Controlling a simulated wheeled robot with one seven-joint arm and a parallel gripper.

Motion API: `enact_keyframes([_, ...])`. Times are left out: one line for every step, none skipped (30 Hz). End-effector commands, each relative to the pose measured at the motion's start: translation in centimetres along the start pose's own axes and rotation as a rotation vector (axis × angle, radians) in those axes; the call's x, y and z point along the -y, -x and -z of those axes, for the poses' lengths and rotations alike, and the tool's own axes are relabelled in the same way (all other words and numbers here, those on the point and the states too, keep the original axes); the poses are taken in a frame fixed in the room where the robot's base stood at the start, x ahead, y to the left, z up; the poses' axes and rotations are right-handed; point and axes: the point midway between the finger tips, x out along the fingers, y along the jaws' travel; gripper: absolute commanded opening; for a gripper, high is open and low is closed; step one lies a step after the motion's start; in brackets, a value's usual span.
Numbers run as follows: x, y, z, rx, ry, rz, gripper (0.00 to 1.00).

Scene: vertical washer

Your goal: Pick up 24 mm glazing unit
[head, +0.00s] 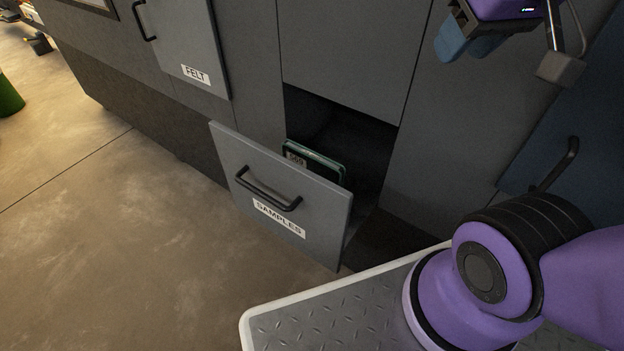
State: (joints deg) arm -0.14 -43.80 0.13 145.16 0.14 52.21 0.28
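A dark panel with a pale green edge (325,165), like a glazing unit, stands in the open drawer marked SAMPLES (225,150). Its top part shows above the drawer front, with a small tag at its left end. The tag is too small to read surely, so I cannot tell whether it is 24 mm. Its lower part is hidden by the drawer front. My gripper (512,58) is at the top right, above and to the right of the drawer, well apart from the panel. Its two fingers are spread, with nothing seen between them.
The drawer front has a black bar handle (268,190). Above left, a front marked FELT (180,40) stands out from the grey cabinet (345,45). Another black handle (556,165) is at the right. Open floor (110,240) lies at the left, with a green object (8,97) at the edge.

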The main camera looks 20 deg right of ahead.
Motion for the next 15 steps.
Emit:
enact_keyframes([0.0,0.0,0.0,0.000,0.000,0.000,0.39])
enact_keyframes([0.0,0.0,0.0,0.000,0.000,0.000,0.39])
enact_keyframes([0.0,0.0,0.0,0.000,0.000,0.000,0.39])
enact_keyframes([0.0,0.0,0.0,0.000,0.000,0.000,0.39])
enact_keyframes([0.0,0.0,0.0,0.000,0.000,0.000,0.39])
enact_keyframes([0.0,0.0,0.0,0.000,0.000,0.000,0.39])
enact_keyframes([0.0,0.0,0.0,0.000,0.000,0.000,0.39])
enact_keyframes([0.0,0.0,0.0,0.000,0.000,0.000,0.39])
enact_keyframes([0.0,0.0,0.0,0.000,0.000,0.000,0.48])
enact_keyframes([0.0,0.0,0.0,0.001,0.001,-0.001,0.55])
enact_keyframes([0.0,-0.1,0.1,0.003,0.002,-0.002,0.55])
enact_keyframes([0.0,-0.2,0.3,0.007,0.005,-0.005,0.55])
enact_keyframes([0.0,-0.4,0.5,0.011,0.009,-0.008,0.55])
enact_keyframes([0.1,-0.6,0.8,0.016,0.014,-0.012,0.55])
enact_keyframes([0.1,-1.0,1.3,0.026,0.022,-0.018,0.55])
